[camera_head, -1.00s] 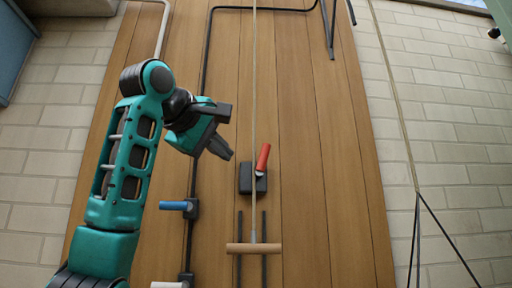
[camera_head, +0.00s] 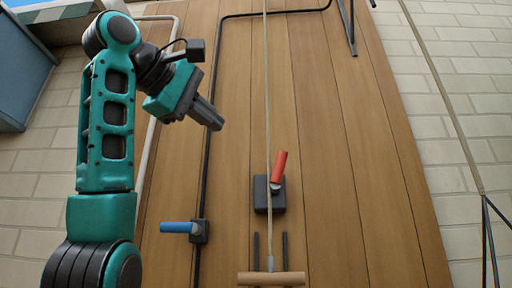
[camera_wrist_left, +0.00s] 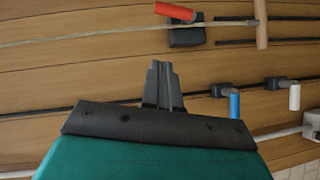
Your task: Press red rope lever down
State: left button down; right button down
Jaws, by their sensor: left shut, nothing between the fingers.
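The red lever (camera_head: 279,166) sticks up, tilted slightly right, from a black block (camera_head: 262,197) on the wooden wall. The rope (camera_head: 267,100) runs down past the lever to a wooden crossbar handle (camera_head: 271,279). My left gripper (camera_head: 217,125) is shut and empty, up and to the left of the lever, apart from it. In the left wrist view, the closed fingers (camera_wrist_left: 162,84) point toward the panel, and the red lever (camera_wrist_left: 175,12) shows at the top, beyond the fingertips. My right gripper is not in view.
A blue-handled valve (camera_head: 179,228) sits on a black pipe (camera_head: 207,150) left of the lever. A white handle (camera_wrist_left: 294,97) shows in the left wrist view. Two dark rails (camera_head: 285,247) flank the rope low down. The wood right of the lever is bare.

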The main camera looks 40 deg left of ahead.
pick_arm(q)
jog(key=p, duration=0.3)
send_near(279, 171)
jog(key=w+a+r, duration=0.3)
jog(key=w+a, duration=0.1)
jog(key=w, duration=0.1)
jog(key=shift+w+d+f, duration=0.2)
jog(key=shift+w+d, duration=0.35)
jog(key=shift+d, duration=0.05)
jog(key=shift+w+d+f, duration=0.2)
jog(key=shift+w+d, duration=0.3)
jog(key=shift+d, duration=0.1)
jog(key=shift+w, duration=0.15)
